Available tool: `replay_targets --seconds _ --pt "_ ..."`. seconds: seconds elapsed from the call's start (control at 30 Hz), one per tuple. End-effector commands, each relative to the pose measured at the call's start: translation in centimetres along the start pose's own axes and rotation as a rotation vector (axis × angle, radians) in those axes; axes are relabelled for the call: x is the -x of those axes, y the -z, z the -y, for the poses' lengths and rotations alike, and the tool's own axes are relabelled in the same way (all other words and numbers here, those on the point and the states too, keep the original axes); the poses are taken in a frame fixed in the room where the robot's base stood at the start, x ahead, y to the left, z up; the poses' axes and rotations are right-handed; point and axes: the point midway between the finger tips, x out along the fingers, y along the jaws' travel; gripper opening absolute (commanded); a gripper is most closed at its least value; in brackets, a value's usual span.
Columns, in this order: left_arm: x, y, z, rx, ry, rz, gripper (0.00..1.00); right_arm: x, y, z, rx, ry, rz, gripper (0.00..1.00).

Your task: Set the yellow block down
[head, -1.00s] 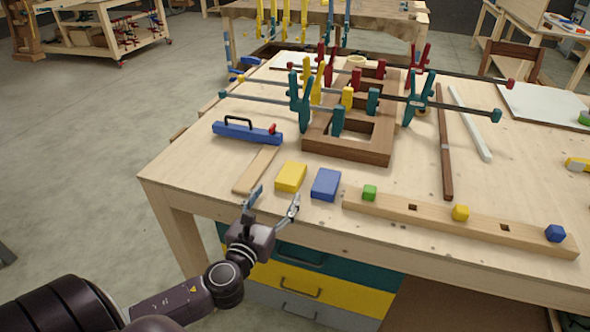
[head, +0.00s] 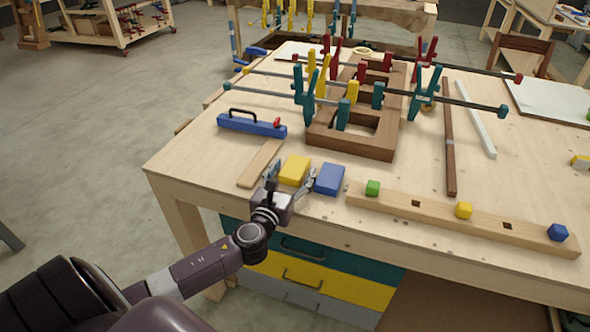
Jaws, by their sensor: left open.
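The yellow block (head: 295,168) lies flat on the wooden workbench (head: 225,166) near its front left edge. A blue block (head: 329,179) lies just to its right. My left gripper (head: 289,177) is open at the near side of the yellow block, one finger by its left side and the other by its right, near the gap to the blue block. I cannot tell whether the fingers touch either block. The gripper hides part of the block's near edge. My right gripper is not in view.
A wooden beam (head: 413,212) with green, yellow and blue cubes lies along the front edge. A thin wood strip (head: 262,163) and a blue tool with a handle (head: 250,126) lie to the left. A clamped wooden frame (head: 350,142) stands behind.

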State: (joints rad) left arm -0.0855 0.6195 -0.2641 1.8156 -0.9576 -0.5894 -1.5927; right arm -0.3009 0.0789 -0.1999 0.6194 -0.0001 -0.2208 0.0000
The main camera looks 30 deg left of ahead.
Motion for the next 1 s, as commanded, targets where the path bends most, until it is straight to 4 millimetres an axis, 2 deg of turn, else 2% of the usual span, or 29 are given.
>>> replay_targets --seconds 0.1,0.6,0.83,1.0 --pt "0.0 0.0 0.0 0.000 0.000 0.000 0.64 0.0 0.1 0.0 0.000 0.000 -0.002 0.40" --pt "0.0 -0.1 0.0 -0.001 -0.001 0.001 0.11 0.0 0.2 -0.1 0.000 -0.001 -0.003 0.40" --pt "0.0 -0.3 -0.1 -0.001 -0.001 0.002 0.11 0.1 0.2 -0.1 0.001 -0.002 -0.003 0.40" --pt "0.1 -1.8 0.0 -0.002 0.000 0.004 0.11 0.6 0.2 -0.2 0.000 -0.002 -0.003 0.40"
